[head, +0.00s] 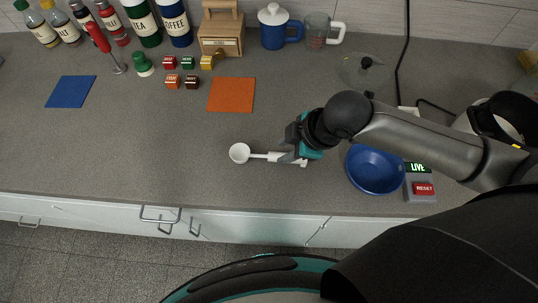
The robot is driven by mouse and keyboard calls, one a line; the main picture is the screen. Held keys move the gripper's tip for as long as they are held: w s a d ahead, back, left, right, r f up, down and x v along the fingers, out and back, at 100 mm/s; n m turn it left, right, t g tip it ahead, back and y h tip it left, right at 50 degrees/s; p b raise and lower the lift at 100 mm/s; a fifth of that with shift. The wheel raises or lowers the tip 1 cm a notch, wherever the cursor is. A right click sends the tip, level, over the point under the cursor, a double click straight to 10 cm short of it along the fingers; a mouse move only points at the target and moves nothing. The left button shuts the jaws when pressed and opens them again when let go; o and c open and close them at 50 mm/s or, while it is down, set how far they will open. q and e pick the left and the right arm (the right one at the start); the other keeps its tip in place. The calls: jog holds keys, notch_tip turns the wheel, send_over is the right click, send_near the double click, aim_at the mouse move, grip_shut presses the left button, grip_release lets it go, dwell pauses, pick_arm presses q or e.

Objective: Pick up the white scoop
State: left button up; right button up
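The white scoop (239,153) is near the front of the grey counter, its round bowl at the left and its handle running right. My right gripper (287,158) comes in from the right and is at the handle, with its fingertips over or around the handle's right part. The fingers hide part of the handle. I cannot tell whether they are closed on it, or whether the scoop rests on the counter or is just above it. My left gripper is not in view.
A blue bowl (375,170) and a scale with a red reset button (424,188) stand right of the gripper. An orange mat (231,95), a blue mat (71,91) and several small blocks lie farther back. Canisters, bottles and mugs line the wall. The counter left of the scoop is clear.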

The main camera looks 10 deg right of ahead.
aim_at(277, 155)
jog(key=shift+w+a+f, duration=0.1)
jog(key=shift+w+f, duration=0.05)
jog(key=shift+f, duration=0.3)
jog(key=x, duration=0.4)
jog(key=shift+d+f+b, duration=0.2)
jog(key=shift+d+b, duration=0.05)
jog(key=shift+b, duration=0.1)
jog(key=shift+w+a+f, duration=0.1)
jog(key=shift+w+f, duration=0.05)
jog(key=shift+f, duration=0.2)
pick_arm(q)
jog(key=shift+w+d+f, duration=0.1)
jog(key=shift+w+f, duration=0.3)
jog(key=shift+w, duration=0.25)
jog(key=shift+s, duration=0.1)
pick_arm(e)
grip_shut()
